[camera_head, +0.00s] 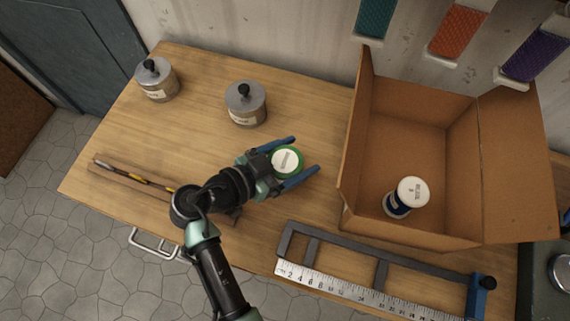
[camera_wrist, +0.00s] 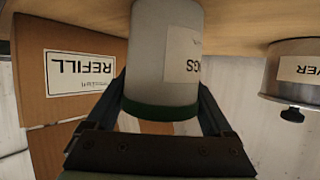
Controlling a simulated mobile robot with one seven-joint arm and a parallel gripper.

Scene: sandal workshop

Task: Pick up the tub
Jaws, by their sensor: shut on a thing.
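A white tub with a green rim around its lid (camera_head: 287,161) is between the two blue fingers of my gripper (camera_head: 303,157), near the middle of the wooden table. In the wrist view the same tub (camera_wrist: 163,55) stands between the fingers (camera_wrist: 165,105), with its green lid towards the picture's bottom and a label ending in "GS". My gripper is shut on its sides. I cannot tell whether the tub touches the table. A second tub (camera_head: 400,201), white-lidded with a dark blue band, sits inside the cardboard box.
The open cardboard box (camera_head: 358,165) stands right of my gripper; its "REFILL" label (camera_wrist: 80,71) shows in the wrist view. Two metal canisters (camera_head: 246,105) (camera_head: 157,80) stand behind and left. A framed ruler fixture (camera_head: 370,290) lies in front. A long strip (camera_head: 135,176) lies left.

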